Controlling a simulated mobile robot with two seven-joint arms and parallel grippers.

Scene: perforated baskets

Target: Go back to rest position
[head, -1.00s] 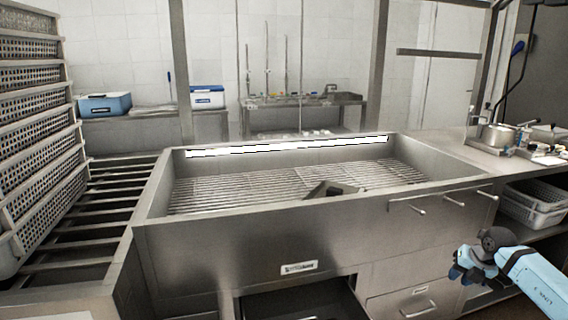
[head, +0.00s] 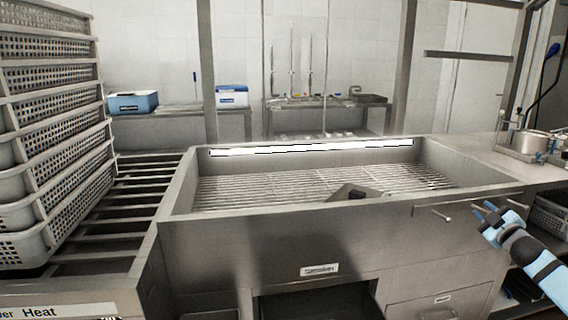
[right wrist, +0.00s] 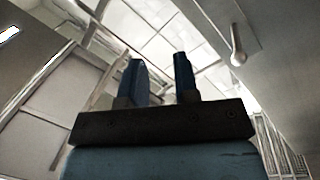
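My right gripper (head: 486,212) is in front of the metal sink counter at the right of the head view, near a drawer handle. Its two blue fingers stand apart with nothing between them; the right wrist view shows the same open gap (right wrist: 160,85). My left gripper is not in the head view. The stack of perforated baskets (head: 60,150) stands at the left on a slatted metal rack (head: 150,185), well away from my right gripper.
The wide sink basin (head: 320,185) with a wire grid fills the middle. A dark open compartment (head: 320,303) lies below it. Drawer handles (head: 433,213) stick out at the right front. A pot (head: 528,142) stands on the right counter. A basket (head: 552,214) sits on the lower shelf.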

